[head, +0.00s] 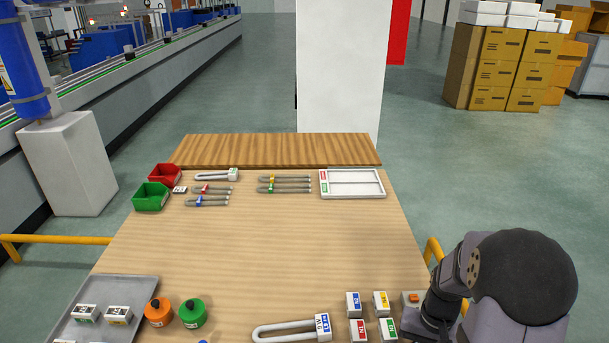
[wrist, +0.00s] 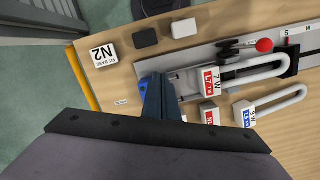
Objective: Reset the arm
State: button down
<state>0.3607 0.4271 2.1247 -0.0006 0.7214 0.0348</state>
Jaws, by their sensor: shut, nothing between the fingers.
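My gripper (wrist: 155,95) shows in the wrist view as dark blue-grey fingers, shut with nothing between them, above the wooden table. It overlaps the left part of a long grey rail or fixture in the picture; I cannot tell whether it touches. In the head view my arm (head: 450,285) is folded at the right edge of the table, and the fingertips are not visible there. A U-shaped white tube with a red label (wrist: 250,68) lies right of the fingers. Another with a blue label (wrist: 278,104) lies below it.
In the head view, a grey tray (head: 70,325) is at front left and red and green bins (head: 150,196) at back left. The table's middle is clear.

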jog(key=s+a+r+n, duration=0.2)
jog(key=s+a, duration=0.5)
jog(key=s, duration=0.3)
jog(key=a+r+n, duration=0.1)
jog(key=w+a+r+t+b, duration=0.1)
jog(key=a, duration=0.1)
jog(key=w+a+r+n, duration=0.1)
jog(key=shift+a+r+n+h+b, duration=0.1)
jog(key=shift+a+n+h+b, duration=0.05)
jog(key=shift+n+h+b, duration=0.2)
